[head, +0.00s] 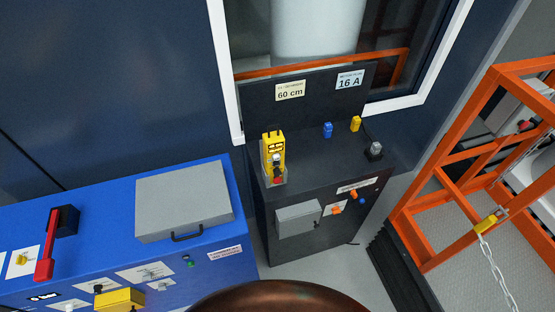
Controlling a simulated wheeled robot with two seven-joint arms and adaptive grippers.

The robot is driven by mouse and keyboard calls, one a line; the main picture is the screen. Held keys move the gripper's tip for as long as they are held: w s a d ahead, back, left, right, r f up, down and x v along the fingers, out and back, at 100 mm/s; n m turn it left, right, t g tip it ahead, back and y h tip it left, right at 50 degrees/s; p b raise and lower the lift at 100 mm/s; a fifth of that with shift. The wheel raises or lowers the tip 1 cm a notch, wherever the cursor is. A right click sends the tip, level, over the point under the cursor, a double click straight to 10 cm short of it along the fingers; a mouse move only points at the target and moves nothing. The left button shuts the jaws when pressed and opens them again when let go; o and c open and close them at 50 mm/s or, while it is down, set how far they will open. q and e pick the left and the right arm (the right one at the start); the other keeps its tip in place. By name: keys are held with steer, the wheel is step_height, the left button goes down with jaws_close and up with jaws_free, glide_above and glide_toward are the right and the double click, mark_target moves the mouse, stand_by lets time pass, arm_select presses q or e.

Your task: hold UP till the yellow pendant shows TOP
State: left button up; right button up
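The yellow pendant (276,143) stands upright in a grey holder at the left of the dark cabinet's top. A small dark display area shows near its upper part, too small to read. Below it are a pale button and a red one; I cannot tell which is UP. Neither of my grippers is in view, and nothing is seen touching the pendant.
The dark cabinet (320,255) has signs reading 60 cm (290,91) and 16 A (349,80). Behind is a window with a pale tank (315,30). A blue cabinet (110,195) with a red lever (48,250) stands left. An orange frame (435,180) with a chain stands right.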

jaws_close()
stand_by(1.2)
